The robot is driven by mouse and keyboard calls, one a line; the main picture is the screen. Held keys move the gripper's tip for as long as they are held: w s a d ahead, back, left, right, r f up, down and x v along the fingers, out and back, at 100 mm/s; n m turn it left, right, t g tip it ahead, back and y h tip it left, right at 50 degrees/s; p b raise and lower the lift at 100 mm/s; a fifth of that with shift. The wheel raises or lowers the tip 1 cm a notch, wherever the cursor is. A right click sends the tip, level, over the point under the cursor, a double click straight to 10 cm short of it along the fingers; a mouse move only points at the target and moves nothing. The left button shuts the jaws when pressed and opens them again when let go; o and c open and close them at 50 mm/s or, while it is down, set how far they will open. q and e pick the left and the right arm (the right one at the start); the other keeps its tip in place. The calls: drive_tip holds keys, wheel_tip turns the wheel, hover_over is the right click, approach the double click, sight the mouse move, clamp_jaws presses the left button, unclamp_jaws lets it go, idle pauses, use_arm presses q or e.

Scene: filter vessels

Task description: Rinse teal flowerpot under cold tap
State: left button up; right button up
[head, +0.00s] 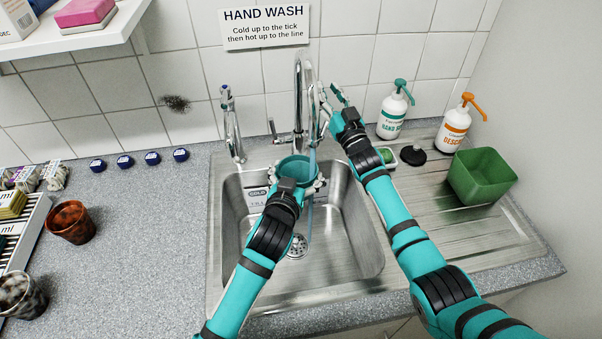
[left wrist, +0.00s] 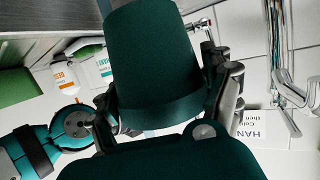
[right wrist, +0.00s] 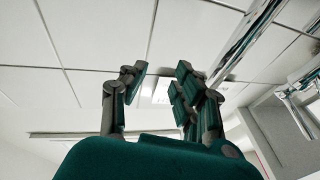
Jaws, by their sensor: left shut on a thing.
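The teal flowerpot (head: 297,166) is upright over the sink, below the tall chrome tap (head: 299,80). It fills the middle of the left wrist view (left wrist: 155,60). My left gripper (head: 300,185) is shut on it, a finger on each side. A thin bluish stream (head: 311,165) comes down at the pot's right side and shows again below it; whether it enters the pot is unclear. My right gripper (head: 330,97) is beside the tap's right side, fingers apart and empty in the right wrist view (right wrist: 160,80). Contact with a tap lever cannot be told.
The steel sink (head: 350,255) has a drain (head: 297,246). A smaller tap (head: 231,125) stands left. On the right are a green pot (head: 482,178), a teal-topped bottle (head: 394,112) and an orange-topped bottle (head: 456,124). A brown pot (head: 70,222) stands on the left counter.

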drive_tip(key=shift+r+n, duration=0.65)
drive_tip(key=shift+n, duration=0.35)
drive_tip(key=c, duration=0.4)
drive_tip(key=r+n, duration=0.1)
drive_tip(key=n, duration=0.2)
drive_tip(key=s+r+n+g, duration=0.1)
drive_tip(key=n, duration=0.3)
drive_tip(key=r+n+g+y, duration=0.1)
drive_tip(key=n, duration=0.3)
drive_tip(key=shift+s+a+r, duration=0.2)
drive_tip(key=shift+s+a, duration=0.05)
drive_tip(key=shift+s, duration=0.15)
clamp_jaws()
drive_tip(key=s+d+f+n+g+h, duration=0.25)
drive_tip(key=s+f+n, duration=0.4)
drive_tip(key=n, duration=0.55)
drive_tip(key=s+d+f+n+g+h, duration=0.25)
drive_tip(key=s+d+f+n, duration=0.2)
drive_tip(key=s+n, duration=0.55)
drive_tip(key=w+a+f+n, duration=0.1)
drive_tip(key=w+a, duration=0.1)
drive_tip(key=w, duration=0.5)
drive_tip(key=w+a+f, duration=0.2)
drive_tip(key=w+a, duration=0.1)
drive_tip(key=w, duration=0.4)
drive_tip(key=shift+a+f+n+g, duration=0.15)
drive_tip(key=shift+f+n+g, duration=0.15)
drive_tip(key=shift+n+g, duration=0.1)
